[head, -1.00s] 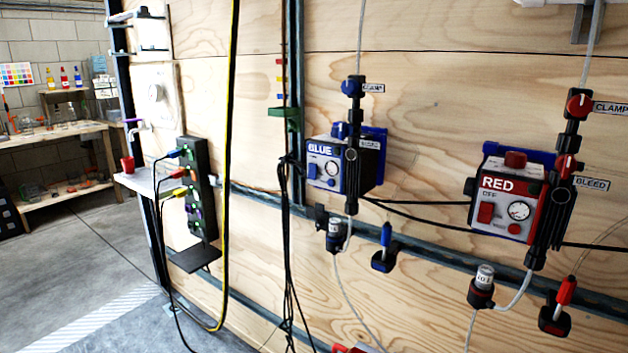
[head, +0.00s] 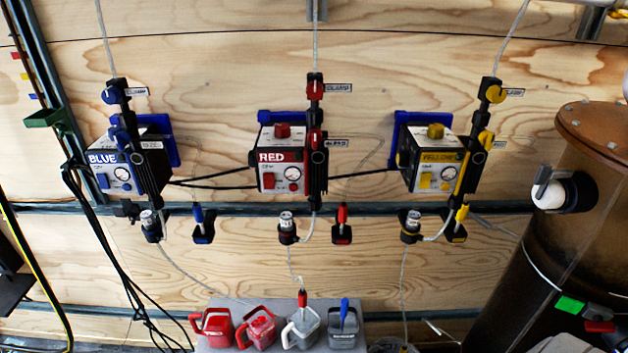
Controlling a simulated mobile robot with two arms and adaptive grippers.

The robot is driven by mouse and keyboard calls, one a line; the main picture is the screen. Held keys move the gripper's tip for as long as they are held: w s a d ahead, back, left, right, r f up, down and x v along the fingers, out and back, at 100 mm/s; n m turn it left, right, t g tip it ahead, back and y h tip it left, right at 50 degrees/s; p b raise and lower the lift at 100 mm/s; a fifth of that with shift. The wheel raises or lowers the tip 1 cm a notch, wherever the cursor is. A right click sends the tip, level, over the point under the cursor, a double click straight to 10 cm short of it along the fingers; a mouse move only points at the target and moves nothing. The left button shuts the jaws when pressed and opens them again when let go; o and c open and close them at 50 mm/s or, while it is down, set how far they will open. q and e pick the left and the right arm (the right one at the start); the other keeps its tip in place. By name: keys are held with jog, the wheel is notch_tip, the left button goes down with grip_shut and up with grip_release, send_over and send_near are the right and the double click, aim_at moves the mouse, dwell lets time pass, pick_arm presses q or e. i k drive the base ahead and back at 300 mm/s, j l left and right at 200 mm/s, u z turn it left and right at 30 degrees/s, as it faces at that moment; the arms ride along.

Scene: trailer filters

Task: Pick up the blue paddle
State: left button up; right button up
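A blue-handled tool (head: 198,214) stands upright in a small black holder (head: 204,233) on the wall rail, right of and below the blue filter unit (head: 115,170). A second blue-handled piece (head: 344,307) sticks up from a grey and white jug (head: 343,330) at the bottom middle; its lower end is hidden. I cannot tell which of the two is the blue paddle. Neither of my grippers shows in the head view.
The red unit (head: 281,170) and yellow unit (head: 430,172) hang to the right. Red jugs (head: 212,326) and a jug with a red handle piece stand on a low surface. Black cables (head: 100,260) hang at left. A brown tank (head: 560,240) stands at right.

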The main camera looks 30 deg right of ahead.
aim_at(344, 301)
jog(key=z, duration=1.25)
